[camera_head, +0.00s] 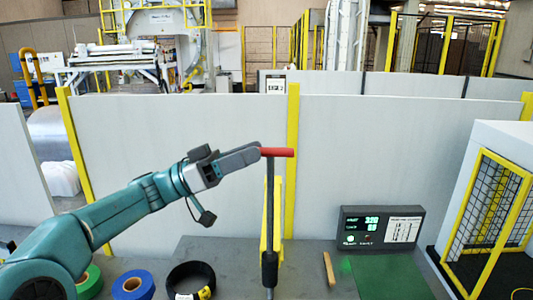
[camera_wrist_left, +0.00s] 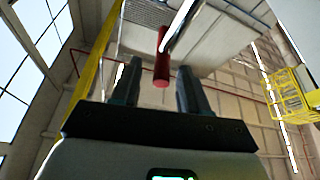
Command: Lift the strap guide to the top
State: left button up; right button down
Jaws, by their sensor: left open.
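The strap guide shows as a red bar-shaped handle (camera_head: 281,152) at the top of a dark upright post (camera_head: 270,205), in the middle of the head view. My left gripper (camera_head: 257,150) reaches in from the left, level with the red handle, its fingertips at the handle's left end. In the left wrist view the red handle (camera_wrist_left: 162,62) lies between the two spread fingers, with a gap on each side. The left gripper is open. My right gripper is in neither view.
A grey table carries a black ring (camera_head: 190,278), a blue roll (camera_head: 132,286), a green roll (camera_head: 89,282), a small wooden stick (camera_head: 328,268) and a display box (camera_head: 381,227). A yellow upright (camera_head: 277,210) stands by the post. Pale panels (camera_head: 390,150) stand behind; a caged enclosure (camera_head: 495,210) is at right.

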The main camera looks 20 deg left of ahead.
pick_arm(q)
jog(key=b+v, duration=0.2)
jog(key=v, duration=0.9)
jog(key=shift+a+b, duration=0.35)
jog(key=shift+b, duration=0.05)
jog(key=shift+s, duration=0.1)
jog(key=shift+s, duration=0.1)
